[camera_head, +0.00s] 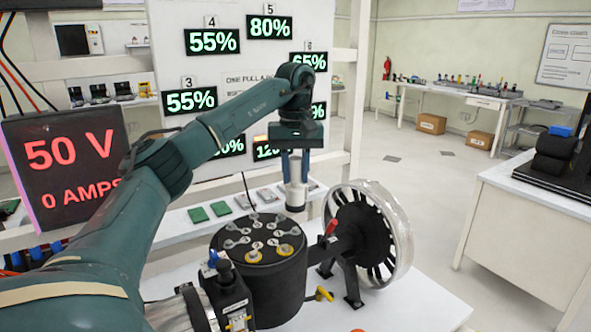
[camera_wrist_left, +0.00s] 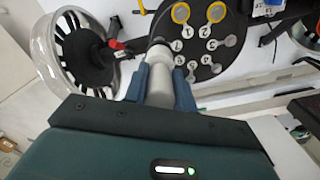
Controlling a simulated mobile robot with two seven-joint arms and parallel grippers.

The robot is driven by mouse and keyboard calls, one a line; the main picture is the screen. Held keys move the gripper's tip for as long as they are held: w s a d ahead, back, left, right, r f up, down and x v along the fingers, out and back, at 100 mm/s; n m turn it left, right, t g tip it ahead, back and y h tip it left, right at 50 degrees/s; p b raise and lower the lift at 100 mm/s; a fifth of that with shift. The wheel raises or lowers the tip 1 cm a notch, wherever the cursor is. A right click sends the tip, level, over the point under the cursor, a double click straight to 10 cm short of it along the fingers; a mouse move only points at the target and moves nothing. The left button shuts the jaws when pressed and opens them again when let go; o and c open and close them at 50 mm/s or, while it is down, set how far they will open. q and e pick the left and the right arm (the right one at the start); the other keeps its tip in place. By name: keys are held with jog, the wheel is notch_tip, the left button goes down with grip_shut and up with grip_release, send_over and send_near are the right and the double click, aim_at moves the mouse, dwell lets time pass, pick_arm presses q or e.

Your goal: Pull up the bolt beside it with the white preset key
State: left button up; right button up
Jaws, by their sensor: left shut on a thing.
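The white preset key (camera_head: 296,190) is a pale cylinder with a dark lower end. My left gripper (camera_head: 294,160) is shut on it and holds it upright, just above and behind the right far edge of the black drum (camera_head: 270,288). In the left wrist view the key (camera_wrist_left: 160,82) sits between the blue fingers, with its far end close to the drum's rim. Contact there cannot be told. The drum's top carries several numbered grey bolts (camera_head: 258,225). Two bolts, one at the left (camera_head: 253,256) and one at the right (camera_head: 285,250), have yellow rings. My right gripper is not in view.
A spoked wheel (camera_head: 398,240) with a clear rim stands right of the drum. A black device with a blue knob (camera_head: 228,285) is at its front left. A panel of percentage displays (camera_head: 212,42) stands behind; a 50 V display (camera_head: 68,165) is at left.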

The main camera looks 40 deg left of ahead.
aim_at(295, 201)
pick_arm(q)
notch_tip(295, 201, down, 2)
jog(key=shift+f+b, duration=0.1)
jog(key=shift+b, duration=0.25)
notch_tip(295, 201, down, 2)
jog(key=shift+f+b, duration=0.1)
jog(key=shift+b, duration=0.2)
jog(key=shift+f, duration=0.25)
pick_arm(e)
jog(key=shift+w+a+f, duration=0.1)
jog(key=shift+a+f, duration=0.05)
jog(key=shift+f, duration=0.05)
pick_arm(q)
jog(key=shift+f, duration=0.5)
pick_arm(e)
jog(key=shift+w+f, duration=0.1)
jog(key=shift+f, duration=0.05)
pick_arm(q)
jog(key=shift+f+b, duration=0.4)
jog(key=shift+f, duration=0.1)
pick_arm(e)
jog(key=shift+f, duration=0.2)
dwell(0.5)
pick_arm(q)
jog(key=shift+s+d+f+p, duration=0.1)
jog(key=shift+s+f+p, duration=0.1)
jog(key=shift+p, duration=0.2)
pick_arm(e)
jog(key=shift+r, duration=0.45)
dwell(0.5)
